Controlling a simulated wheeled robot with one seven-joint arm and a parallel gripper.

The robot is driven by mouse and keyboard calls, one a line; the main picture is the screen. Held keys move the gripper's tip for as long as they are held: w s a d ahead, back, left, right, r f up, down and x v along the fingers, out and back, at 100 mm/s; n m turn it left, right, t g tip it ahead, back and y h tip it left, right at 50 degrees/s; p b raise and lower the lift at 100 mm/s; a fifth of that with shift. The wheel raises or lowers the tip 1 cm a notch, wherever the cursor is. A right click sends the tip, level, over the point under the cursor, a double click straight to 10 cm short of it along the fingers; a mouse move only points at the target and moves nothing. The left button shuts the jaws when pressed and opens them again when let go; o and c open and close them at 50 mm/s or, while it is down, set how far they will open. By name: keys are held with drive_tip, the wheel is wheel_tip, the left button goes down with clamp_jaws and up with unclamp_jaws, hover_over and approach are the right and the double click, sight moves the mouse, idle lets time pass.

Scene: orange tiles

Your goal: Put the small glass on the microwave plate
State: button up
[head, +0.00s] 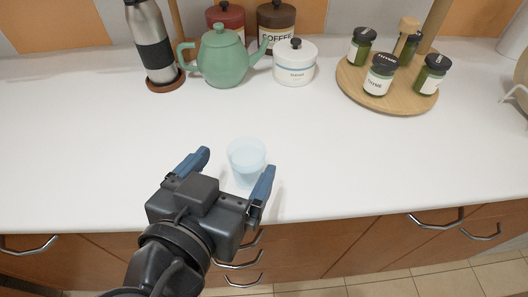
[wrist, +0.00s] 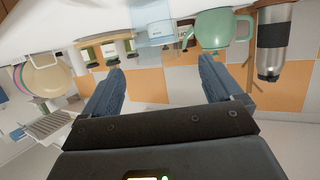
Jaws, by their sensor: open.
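A small pale-blue see-through glass (head: 246,160) stands upright on the white counter near its front edge. My gripper (head: 232,172) is open, with its two blue fingers on either side of the glass in the head view. In the wrist view the open gripper (wrist: 157,72) has the glass (wrist: 153,25) beyond and between its fingertips; that view is upside down. I cannot tell whether either finger touches the glass. No microwave and no microwave plate can be made out in either view.
A green teapot (head: 221,58), a steel flask (head: 153,45) and a white sugar jar (head: 294,62) stand at the back. A round wooden tray (head: 350,80) with several spice jars is at the back right. The counter (head: 400,150) right of the glass is clear.

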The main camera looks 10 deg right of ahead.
sight(252, 142)
drive_tip(key=x, duration=0.7)
drive_tip(key=shift+d+f+p, duration=0.15)
drive_tip(key=shift+p, duration=0.2)
drive_tip(key=shift+c, duration=0.2)
drive_tip(key=c, duration=1.2)
drive_tip(key=shift+c, duration=0.7)
